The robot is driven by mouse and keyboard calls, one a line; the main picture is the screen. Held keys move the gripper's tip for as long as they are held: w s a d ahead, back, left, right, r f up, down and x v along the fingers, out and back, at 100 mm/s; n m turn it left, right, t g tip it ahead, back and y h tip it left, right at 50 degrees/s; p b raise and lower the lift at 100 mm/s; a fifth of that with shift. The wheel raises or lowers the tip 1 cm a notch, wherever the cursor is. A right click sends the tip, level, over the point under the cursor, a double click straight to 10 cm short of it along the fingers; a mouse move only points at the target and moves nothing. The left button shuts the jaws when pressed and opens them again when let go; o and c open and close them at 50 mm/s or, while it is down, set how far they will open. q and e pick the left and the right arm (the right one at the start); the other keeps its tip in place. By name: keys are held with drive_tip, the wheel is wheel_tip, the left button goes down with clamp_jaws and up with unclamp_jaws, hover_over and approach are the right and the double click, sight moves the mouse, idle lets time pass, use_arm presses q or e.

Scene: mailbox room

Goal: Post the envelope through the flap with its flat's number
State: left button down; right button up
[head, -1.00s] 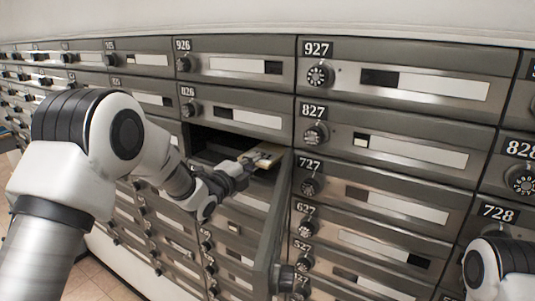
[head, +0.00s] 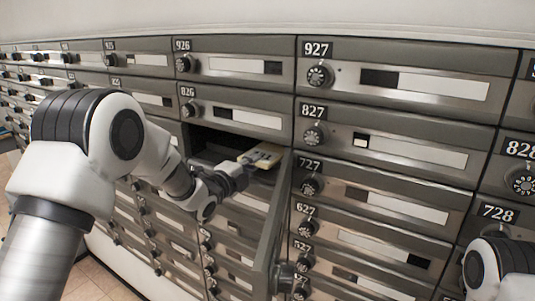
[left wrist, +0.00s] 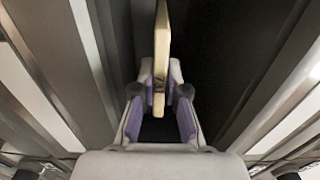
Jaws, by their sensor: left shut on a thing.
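A cream envelope (head: 263,155) is in my left gripper (head: 238,172), at the mouth of an open, dark box (head: 207,143) below flap 826. The box's door (head: 272,235) is swung outward, to the right of the gripper; its number is hidden. In the left wrist view the envelope (left wrist: 162,40) is edge-on between the two fingers of the left gripper (left wrist: 158,88), pointing into the dark opening. Any writing on the envelope is too small to read. My right gripper is out of view; only part of my right arm shows at lower right.
Closed flaps 826 (head: 235,112), 827 (head: 390,148), 727 (head: 385,198) and 926 (head: 235,65) surround the open box, each with a round dial. The open door's edge stands close to the gripper. Free floor (head: 95,280) shows at lower left.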

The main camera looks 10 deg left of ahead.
use_arm(q)
drive_tip(key=shift+r, duration=0.2)
drive_tip(key=shift+s+b, duration=0.1)
drive_tip(key=shift+b, duration=0.2)
drive_tip(key=shift+s+a, duration=0.2)
drive_tip(key=shift+s, duration=0.15)
drive_tip(key=b+v, duration=0.7)
drive_tip(key=v, duration=1.1)
drive_tip(key=shift+r, duration=0.15)
drive_tip(key=shift+d, duration=0.1)
